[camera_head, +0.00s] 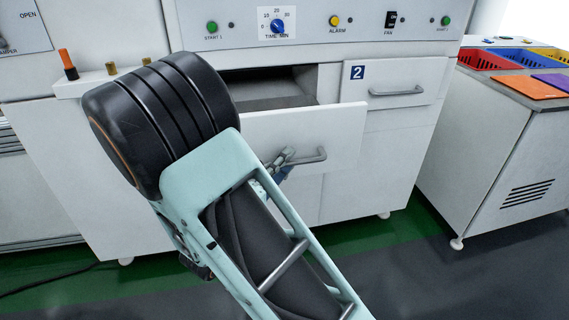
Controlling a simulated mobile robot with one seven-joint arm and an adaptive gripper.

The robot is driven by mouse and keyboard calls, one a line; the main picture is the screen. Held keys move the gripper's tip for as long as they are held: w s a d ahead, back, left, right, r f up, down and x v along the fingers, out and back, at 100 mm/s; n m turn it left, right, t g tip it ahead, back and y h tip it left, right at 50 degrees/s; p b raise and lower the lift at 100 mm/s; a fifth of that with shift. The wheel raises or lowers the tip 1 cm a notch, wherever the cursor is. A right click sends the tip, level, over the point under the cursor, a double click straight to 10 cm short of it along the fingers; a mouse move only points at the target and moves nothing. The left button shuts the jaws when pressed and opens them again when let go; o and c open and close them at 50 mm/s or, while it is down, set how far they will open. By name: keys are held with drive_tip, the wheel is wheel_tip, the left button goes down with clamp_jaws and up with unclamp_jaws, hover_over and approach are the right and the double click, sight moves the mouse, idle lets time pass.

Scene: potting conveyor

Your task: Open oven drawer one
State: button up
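The white oven (395,150) stands across the middle of the head view. The drawer left of the one marked 2 is pulled part way out. Its white front (325,125) stands forward of the oven face, and its grey inside (265,92) shows above the front edge. Any number on it is hidden. Its grey bar handle (316,156) shows at its right end; my arm hides the left part. My gripper (284,162) is at the handle's left part, mostly hidden behind my arm. I cannot tell whether its fingers are closed around the bar.
Drawer 2 (395,85) is shut, with its own handle (397,91). Above are a time dial (277,27) and coloured buttons. At right, a grey-white cabinet (475,150) carries coloured trays (487,60). The green and dark floor (400,260) in front is clear.

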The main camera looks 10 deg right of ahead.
drive_tip(key=v, duration=1.2)
